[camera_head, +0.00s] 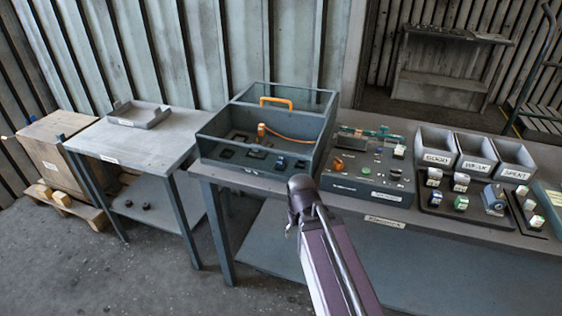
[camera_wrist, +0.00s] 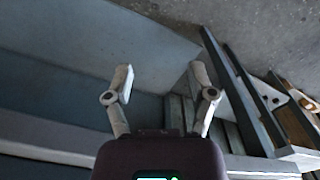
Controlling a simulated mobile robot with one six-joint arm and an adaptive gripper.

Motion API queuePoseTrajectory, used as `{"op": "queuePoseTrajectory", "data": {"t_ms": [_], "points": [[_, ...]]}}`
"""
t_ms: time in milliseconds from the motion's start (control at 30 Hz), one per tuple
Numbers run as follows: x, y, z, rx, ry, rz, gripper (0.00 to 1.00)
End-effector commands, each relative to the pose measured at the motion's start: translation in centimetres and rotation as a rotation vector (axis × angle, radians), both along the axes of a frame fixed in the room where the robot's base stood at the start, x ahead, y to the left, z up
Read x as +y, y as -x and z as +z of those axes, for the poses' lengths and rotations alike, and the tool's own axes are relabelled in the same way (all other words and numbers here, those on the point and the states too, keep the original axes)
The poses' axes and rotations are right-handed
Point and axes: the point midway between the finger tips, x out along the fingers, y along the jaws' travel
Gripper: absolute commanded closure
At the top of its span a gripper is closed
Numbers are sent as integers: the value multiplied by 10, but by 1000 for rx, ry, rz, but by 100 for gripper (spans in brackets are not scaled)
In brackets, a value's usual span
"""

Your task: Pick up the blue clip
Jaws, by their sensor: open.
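A small blue piece (camera_head: 281,162), likely the blue clip, lies on the floor of the open grey blower housing (camera_head: 225,157) in the head view. It is too small to make out its shape. My arm reaches up to just in front of the housing in the head view. No blue clip shows in the wrist view.
The housing holds an orange part (camera_head: 262,129) with an orange cable and has a clear lid with an orange handle (camera_head: 276,102). Labelled bins (camera_head: 437,146) stand right, behind a dark tray of small blocks. A side table (camera_head: 130,146) with a shallow tray stands left.

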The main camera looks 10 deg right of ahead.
Motion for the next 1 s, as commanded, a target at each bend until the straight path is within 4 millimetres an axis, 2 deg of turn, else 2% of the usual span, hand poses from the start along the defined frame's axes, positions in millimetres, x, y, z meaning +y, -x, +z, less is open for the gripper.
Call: {"op": "queuePoseTrajectory", "data": {"t_ms": [33, 1000], "points": [[0, -7, 11, -1, 0, -7, 29], [-2, -150, 183, -16, -2, -268, 29]]}}
